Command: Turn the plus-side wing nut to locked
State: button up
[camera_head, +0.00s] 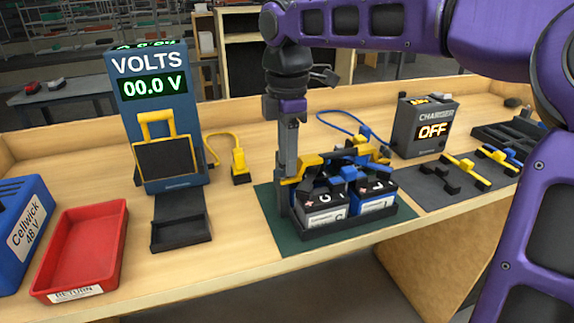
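Two battery blocks, a left one (325,217) and a right one (374,206), stand side by side in a dark tray (352,227) on a green mat (272,216). A small red mark shows on the left block's top. A yellow bar (310,159) with black parts crosses above them, and a blue knob-like part (349,173) sits between the blocks. I cannot tell which part is the plus-side wing nut or how it is turned. My gripper (284,182) points down at the left end of the yellow bar, near the left block. Its fingertips and any contact are unclear.
A blue voltmeter (180,105) reading 00.0 V stands left, with a yellow plug (240,166) beside it. A charger (420,145) showing OFF stands behind right. A dark mat (432,186) holds yellow-handled parts. A red return tray (85,245) is front left.

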jog(key=shift+f, duration=0.5)
grip_shut()
